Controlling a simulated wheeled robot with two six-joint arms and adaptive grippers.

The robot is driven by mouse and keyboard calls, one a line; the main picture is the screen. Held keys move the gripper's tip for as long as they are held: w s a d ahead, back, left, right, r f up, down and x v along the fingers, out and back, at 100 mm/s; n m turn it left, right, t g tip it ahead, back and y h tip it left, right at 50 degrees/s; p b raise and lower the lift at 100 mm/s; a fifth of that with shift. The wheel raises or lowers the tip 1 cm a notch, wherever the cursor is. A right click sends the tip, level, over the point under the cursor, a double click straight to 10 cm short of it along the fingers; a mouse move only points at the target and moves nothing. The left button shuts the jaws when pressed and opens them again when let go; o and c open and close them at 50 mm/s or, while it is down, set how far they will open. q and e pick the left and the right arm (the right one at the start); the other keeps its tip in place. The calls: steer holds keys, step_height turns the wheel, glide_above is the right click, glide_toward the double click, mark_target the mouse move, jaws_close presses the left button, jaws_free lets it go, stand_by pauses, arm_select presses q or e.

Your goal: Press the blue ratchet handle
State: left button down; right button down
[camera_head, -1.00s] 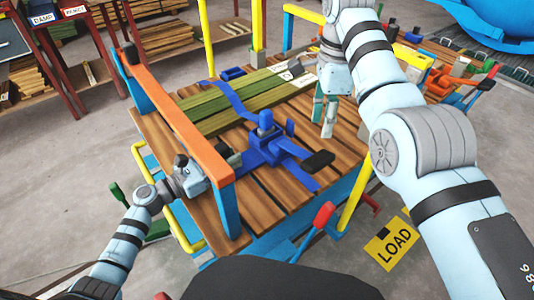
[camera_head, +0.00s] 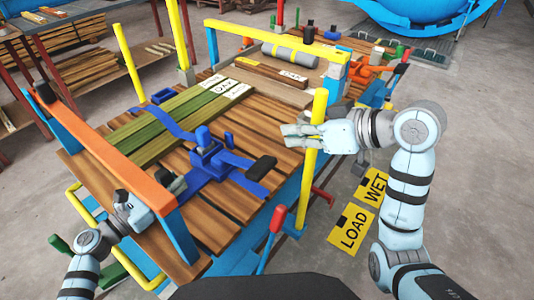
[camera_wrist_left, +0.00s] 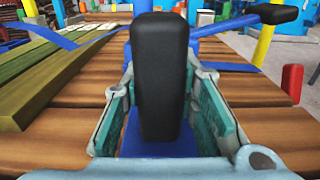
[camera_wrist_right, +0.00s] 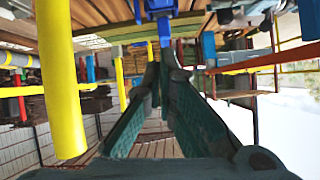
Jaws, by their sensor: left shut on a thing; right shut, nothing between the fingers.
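The blue ratchet (camera_head: 212,160) sits on the wooden slat deck (camera_head: 225,200), with blue straps running out from it. A black-ended lever (camera_head: 261,168) sticks out on its right side and also shows at the top right in the left wrist view (camera_wrist_left: 272,14). My left gripper (camera_head: 158,190) is at the ratchet's left side. In the left wrist view its fingers stand either side of a black grip (camera_wrist_left: 160,75), shut on it. My right gripper (camera_head: 288,137) is shut and empty. It points left beside the yellow post, to the right of and apart from the ratchet. The ratchet shows at the top of the right wrist view (camera_wrist_right: 160,10).
Green boards (camera_head: 165,125) with white tags lie under the strap. A yellow post (camera_head: 312,165) stands close by my right gripper. An orange rail (camera_head: 110,160) runs along the left side, near my left arm. A red-tipped lever (camera_head: 276,222) rises at the front edge.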

steer(key=shift+s+d+f+n, duration=0.15)
steer(key=shift+s+n, duration=0.4)
steer(key=shift+n, duration=0.25)
glide_above(267, 165)
steer(key=a, duration=0.1)
steer(key=f, duration=0.5)
steer(key=shift+w+a+f, duration=0.1)
steer(key=shift+w, duration=0.3)
steer(key=f, duration=0.1)
steer(key=d+f, duration=0.1)
steer(key=shift+s+f, duration=0.4)
steer(key=shift+f, duration=0.45)
steer(key=shift+d, duration=0.1)
step_height(267, 165, down, 7)
steer(key=s+d, duration=0.1)
steer(key=d, duration=0.1)
steer(key=shift+s+f+t+y, duration=0.2)
steer(key=shift+s+t+y, duration=0.2)
